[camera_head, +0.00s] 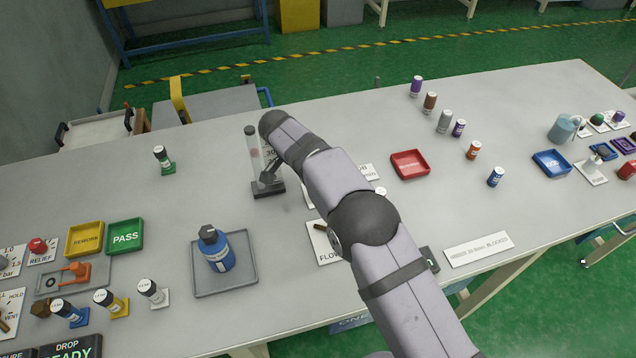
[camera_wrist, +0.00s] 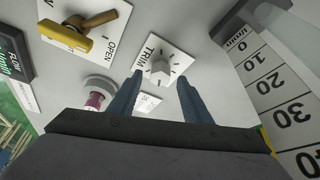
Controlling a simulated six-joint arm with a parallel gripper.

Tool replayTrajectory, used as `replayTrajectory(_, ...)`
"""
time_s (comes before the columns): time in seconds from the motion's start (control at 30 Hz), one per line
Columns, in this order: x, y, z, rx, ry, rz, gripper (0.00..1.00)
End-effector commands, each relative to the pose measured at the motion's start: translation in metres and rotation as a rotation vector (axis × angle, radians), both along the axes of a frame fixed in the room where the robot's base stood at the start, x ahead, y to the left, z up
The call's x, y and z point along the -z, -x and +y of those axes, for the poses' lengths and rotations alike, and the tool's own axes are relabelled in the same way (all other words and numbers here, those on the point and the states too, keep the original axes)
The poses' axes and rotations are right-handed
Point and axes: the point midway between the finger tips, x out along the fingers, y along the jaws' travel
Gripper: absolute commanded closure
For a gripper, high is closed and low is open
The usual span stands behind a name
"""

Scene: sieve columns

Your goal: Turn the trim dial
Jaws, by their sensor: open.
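The trim dial (camera_wrist: 160,67) is a small light grey knob on a white plate marked TRIM with dark tick marks, in the wrist view. My gripper (camera_wrist: 160,79) is open, with one finger to the left and one to the right of the dial in that picture. Its fingertips appear near the dial's plate; I cannot tell whether they touch the knob. In the head view my arm hides the dial and most of the gripper.
A yellow-handled valve (camera_wrist: 65,36) marked OPEN is left of the dial. A graduated tube scale (camera_wrist: 275,85) stands close on the right. A purple-banded part (camera_wrist: 97,93) is lower left. The head view shows a red tray (camera_head: 410,164) and a blue bottle (camera_head: 217,250).

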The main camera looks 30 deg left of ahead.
Motion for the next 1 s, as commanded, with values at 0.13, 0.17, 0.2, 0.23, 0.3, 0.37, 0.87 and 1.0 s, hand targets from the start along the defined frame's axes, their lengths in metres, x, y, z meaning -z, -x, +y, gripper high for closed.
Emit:
replayTrajectory(0.13,-0.019,0.008,0.004,-0.002,-0.003,-0.002,0.55)
replayTrajectory(0.17,-0.023,0.009,0.005,-0.002,-0.003,-0.002,0.55)
replayTrajectory(0.2,-0.028,0.011,0.005,-0.001,-0.002,-0.002,0.55)
replayTrajectory(0.23,-0.031,0.012,0.006,-0.001,-0.002,-0.002,0.55)
replayTrajectory(0.3,-0.038,0.014,0.007,-0.001,-0.002,-0.002,0.55)
replayTrajectory(0.37,-0.041,0.016,0.007,-0.002,-0.001,-0.001,0.55)
replayTrajectory(0.87,-0.047,0.018,0.007,0.000,-0.001,0.000,0.55)
replayTrajectory(1.0,-0.049,0.014,0.001,-0.003,0.002,0.006,0.55)
